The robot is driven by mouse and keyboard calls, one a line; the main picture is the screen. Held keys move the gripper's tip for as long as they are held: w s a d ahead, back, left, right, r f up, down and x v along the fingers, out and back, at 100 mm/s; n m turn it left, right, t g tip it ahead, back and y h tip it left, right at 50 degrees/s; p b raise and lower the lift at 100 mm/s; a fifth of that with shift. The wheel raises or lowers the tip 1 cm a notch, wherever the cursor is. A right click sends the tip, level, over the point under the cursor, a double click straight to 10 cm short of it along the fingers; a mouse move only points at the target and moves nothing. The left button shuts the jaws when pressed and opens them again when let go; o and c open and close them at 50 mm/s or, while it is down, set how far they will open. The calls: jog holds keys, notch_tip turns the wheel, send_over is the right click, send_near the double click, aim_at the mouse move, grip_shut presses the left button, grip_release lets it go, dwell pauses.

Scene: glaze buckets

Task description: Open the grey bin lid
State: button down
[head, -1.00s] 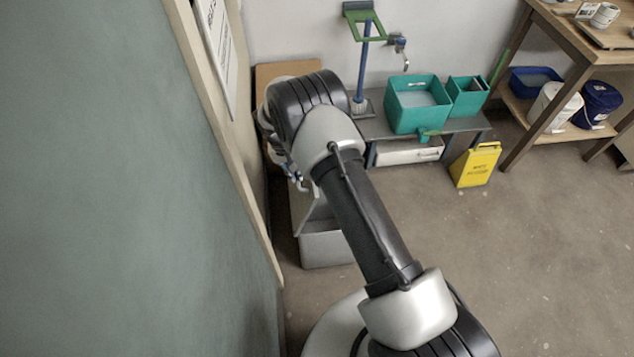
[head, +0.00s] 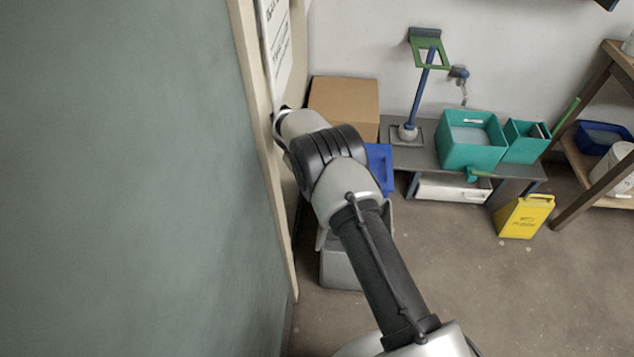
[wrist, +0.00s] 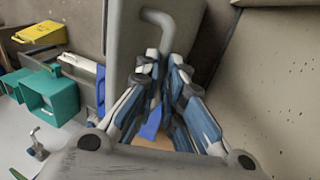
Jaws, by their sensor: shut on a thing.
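The grey bin (head: 341,270) stands on the floor beside the green wall, mostly hidden behind my arm in the head view. In the wrist view a grey panel (wrist: 123,40), seemingly its lid, lies beyond the fingers. A curved grey handle (wrist: 160,18) runs from it down between the fingertips. My gripper (wrist: 165,68) is shut on this handle, with blue and white fingers on either side. My arm hides the fingertips in the head view. I cannot tell how far the lid is raised.
A cardboard box (head: 345,100) and a blue object (head: 380,168) are behind my arm. Teal buckets (head: 472,140) stand on a low grey bench (head: 415,157).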

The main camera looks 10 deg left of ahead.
jog(key=c, duration=2.2)
grip_release()
jog(key=shift+s+d+f, duration=0.15)
jog(key=shift+s+f, duration=0.05)
jog(key=shift+f, duration=0.35)
jog(key=shift+s+d+f, duration=0.1)
jog(key=shift+s+f, duration=0.1)
jog(key=shift+f, duration=0.3)
jog(key=shift+o, duration=1.4)
jog(key=shift+w+f, duration=0.35)
jog(key=shift+w, duration=0.1)
jog(key=shift+o, duration=1.3)
jog(key=shift+s+r, duration=0.15)
jog(key=shift+r, duration=0.25)
jog(key=shift+a, duration=0.15)
